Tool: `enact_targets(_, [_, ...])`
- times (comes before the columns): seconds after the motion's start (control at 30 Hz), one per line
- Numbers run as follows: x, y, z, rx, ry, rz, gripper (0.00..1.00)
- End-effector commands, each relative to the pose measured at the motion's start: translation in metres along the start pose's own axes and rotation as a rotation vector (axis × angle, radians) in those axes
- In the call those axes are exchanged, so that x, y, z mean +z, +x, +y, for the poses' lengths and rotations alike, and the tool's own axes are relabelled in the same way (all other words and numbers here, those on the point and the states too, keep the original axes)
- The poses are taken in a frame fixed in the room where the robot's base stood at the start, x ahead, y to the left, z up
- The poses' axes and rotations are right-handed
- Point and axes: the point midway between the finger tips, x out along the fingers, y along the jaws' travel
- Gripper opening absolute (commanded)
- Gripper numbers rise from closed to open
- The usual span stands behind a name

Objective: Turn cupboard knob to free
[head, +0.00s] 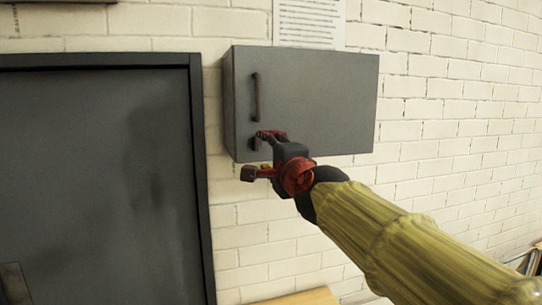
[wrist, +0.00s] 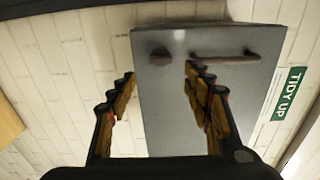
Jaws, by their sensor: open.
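A grey cupboard (head: 330,100) hangs on the white brick wall, its door shut. A dark bar handle (head: 256,97) is upright near the door's left edge. The knob (head: 255,142) is below it, partly hidden by my gripper. My gripper (head: 259,153) is open in front of the door's lower left corner. In the wrist view the dark knob (wrist: 160,56) shows just beyond the gap between my two fingertips (wrist: 160,71), and nothing is held. The handle (wrist: 238,57) lies to the right, outside the right finger. The knob looks clear of both fingers.
A large dark grey door (head: 95,170) in a black frame is left of the cupboard. A printed sheet (head: 309,22) is on the wall above it. A green "TIDY UP" sign (wrist: 289,94) shows in the wrist view. A wooden surface (head: 300,298) is below.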

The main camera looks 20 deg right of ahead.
Motion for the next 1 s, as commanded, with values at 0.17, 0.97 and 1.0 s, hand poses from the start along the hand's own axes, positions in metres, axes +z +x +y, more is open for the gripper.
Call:
enact_targets(0.17, [0.000, -0.014, -0.001, 0.000, -0.003, -0.001, 0.50])
enact_targets(0.97, [0.004, -0.025, 0.013, 0.049, -0.153, -0.023, 0.50])
enact_targets(1.0, [0.008, -0.026, 0.029, 0.092, -0.234, -0.042, 0.50])
